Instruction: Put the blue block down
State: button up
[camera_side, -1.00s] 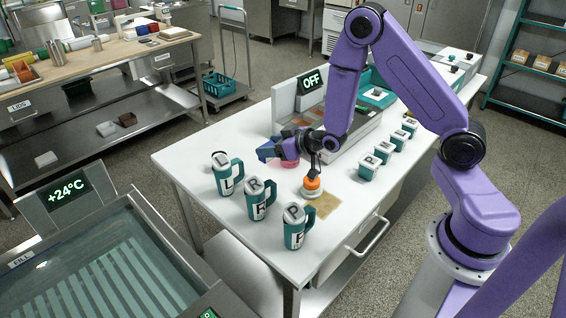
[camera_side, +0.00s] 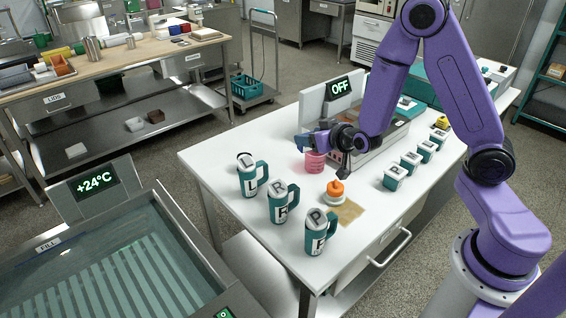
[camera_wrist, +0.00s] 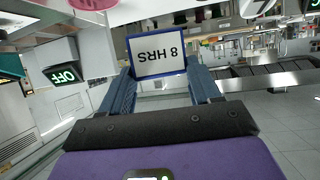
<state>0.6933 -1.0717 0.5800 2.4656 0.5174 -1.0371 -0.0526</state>
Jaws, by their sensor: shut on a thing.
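The blue block shows in the wrist view as a blue-framed face (camera_wrist: 157,53) with a white label reading "8 HRS", upside down. My gripper (camera_wrist: 162,85) is shut on it, with one dark blue finger at each side. In the side view my gripper (camera_side: 318,141) is over the white table, behind the mugs and above and beside the pink cup (camera_side: 315,163). The block is hard to tell from the fingers there. It appears held above the table top (camera_side: 225,165).
Three lettered teal mugs (camera_side: 280,204) stand at the front left. An orange-topped object (camera_side: 335,191) sits near a brown mat (camera_side: 350,211). Several white-and-teal boxes (camera_side: 411,162) line the right side. An OFF display (camera_side: 341,89) stands behind.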

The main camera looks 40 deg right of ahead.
jog(key=shift+w+d+f+m+h, duration=0.1)
jog(key=shift+w+d+m+h, duration=0.25)
jog(key=shift+w, duration=0.3)
jog(key=shift+w+d+m+h, duration=0.15)
jog(key=shift+w+d, duration=0.25)
jog(key=shift+w, duration=0.3)
jog(key=shift+c, duration=0.8)
jog(key=shift+m+h, duration=0.4)
jog(key=shift+h, duration=0.1)
jog(key=shift+g, duration=0.3)
jog(key=a+x, duration=0.1)
jog(key=x, duration=0.4)
jog(key=a+f+x, duration=0.1)
jog(key=x, duration=0.5)
jog(key=a+f+x, duration=0.1)
jog(key=x, duration=0.4)
jog(key=shift+f, duration=0.3)
jog(key=shift+w+f, duration=0.1)
jog(key=shift+f, duration=1.55)
